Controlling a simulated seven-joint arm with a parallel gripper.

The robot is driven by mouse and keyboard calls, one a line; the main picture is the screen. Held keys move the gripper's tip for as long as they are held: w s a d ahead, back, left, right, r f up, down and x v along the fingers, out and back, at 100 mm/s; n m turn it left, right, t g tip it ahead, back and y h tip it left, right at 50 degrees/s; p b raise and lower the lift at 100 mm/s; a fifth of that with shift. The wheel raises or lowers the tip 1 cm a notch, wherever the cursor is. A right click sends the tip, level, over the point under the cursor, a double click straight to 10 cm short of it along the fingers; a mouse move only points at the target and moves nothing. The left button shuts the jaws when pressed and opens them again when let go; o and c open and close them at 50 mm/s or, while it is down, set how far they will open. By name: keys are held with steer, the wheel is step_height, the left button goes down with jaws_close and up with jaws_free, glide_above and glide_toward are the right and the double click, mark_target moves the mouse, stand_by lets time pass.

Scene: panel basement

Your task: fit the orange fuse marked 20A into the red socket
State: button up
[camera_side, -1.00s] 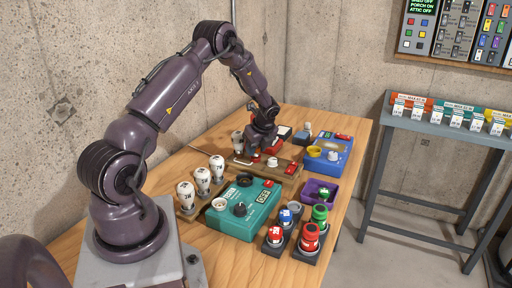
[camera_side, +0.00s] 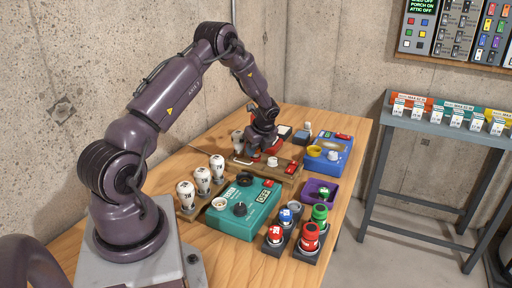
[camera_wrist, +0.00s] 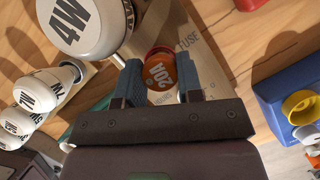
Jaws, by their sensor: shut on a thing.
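The orange fuse marked 20A (camera_wrist: 160,74) sits between the two fingers of my gripper (camera_wrist: 160,84) in the wrist view. My gripper is shut on it, with its marked top facing the camera. A red rim (camera_wrist: 157,49), which looks like the red socket, shows just beyond the fuse on a board lettered FUSE (camera_wrist: 197,60). I cannot tell whether the fuse is inside the rim or only above it. In the side view my gripper (camera_side: 256,153) is low over the wooden fuse board (camera_side: 284,174); the fuse is not clear there.
A large white bulb marked 4W (camera_wrist: 78,18) stands close beside my gripper. White bulbs (camera_side: 202,180) stand in a row nearer my base. A teal box (camera_side: 243,211) with OFF lettering is in front, and a blue box (camera_side: 331,153) is to the right.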

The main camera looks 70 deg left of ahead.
steer(key=shift+f, duration=0.3)
steer(key=o, duration=0.6)
steer(key=v, duration=1.1)
stand_by(0.5)
